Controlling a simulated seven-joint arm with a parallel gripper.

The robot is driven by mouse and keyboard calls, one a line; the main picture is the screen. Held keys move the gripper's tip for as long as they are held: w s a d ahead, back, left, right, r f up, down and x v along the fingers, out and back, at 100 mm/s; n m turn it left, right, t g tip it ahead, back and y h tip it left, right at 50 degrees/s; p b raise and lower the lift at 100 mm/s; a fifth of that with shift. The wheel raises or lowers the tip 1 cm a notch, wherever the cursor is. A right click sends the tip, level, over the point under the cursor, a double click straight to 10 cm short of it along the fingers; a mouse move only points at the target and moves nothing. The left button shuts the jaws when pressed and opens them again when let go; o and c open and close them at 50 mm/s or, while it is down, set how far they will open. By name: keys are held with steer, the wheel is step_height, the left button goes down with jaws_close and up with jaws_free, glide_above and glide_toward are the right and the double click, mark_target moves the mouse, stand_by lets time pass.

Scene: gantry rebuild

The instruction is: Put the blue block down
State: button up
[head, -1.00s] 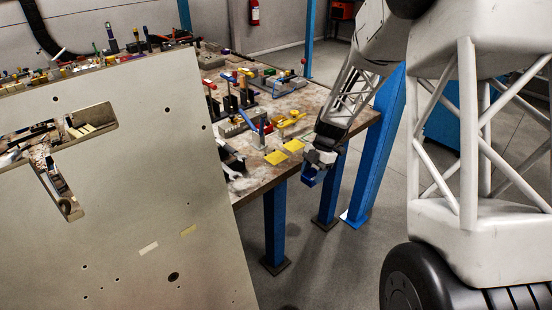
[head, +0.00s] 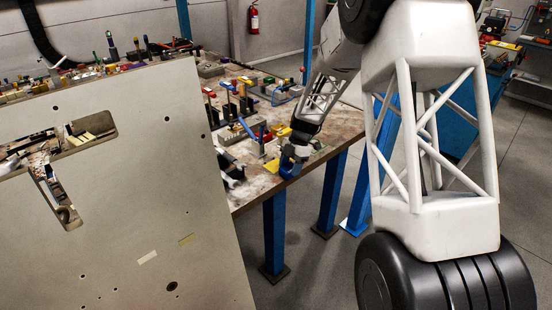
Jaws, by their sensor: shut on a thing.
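My gripper (head: 292,157) is shut on the blue block (head: 288,169), which hangs at its lower end. In the head view the block appears over the near edge of the workbench (head: 256,188), beside a yellow patch (head: 271,165) on the bench top. The gripper and block hide part of the yellow area. I cannot tell whether the block touches the bench. The jaw tips are small and partly hidden by the block.
Dark and white items (head: 230,166) lie near the bench's left edge. A large beige panel with cut-outs (head: 120,215) stands at front left. Several tools and blocks crowd the bench's far side.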

mark_target(273, 167)
steer(key=shift+w+a, duration=1.2)
steer(key=shift+w, duration=0.05)
steer(key=shift+a, duration=0.1)
steer(key=shift+w+a+f, duration=0.1)
steer(key=shift+w+a, duration=1.25)
steer(key=shift+w, duration=0.05)
steer(key=shift+f, duration=0.1)
steer(key=o, duration=1.1)
steer(key=shift+o, duration=0.2)
steer(key=v, duration=1.2)
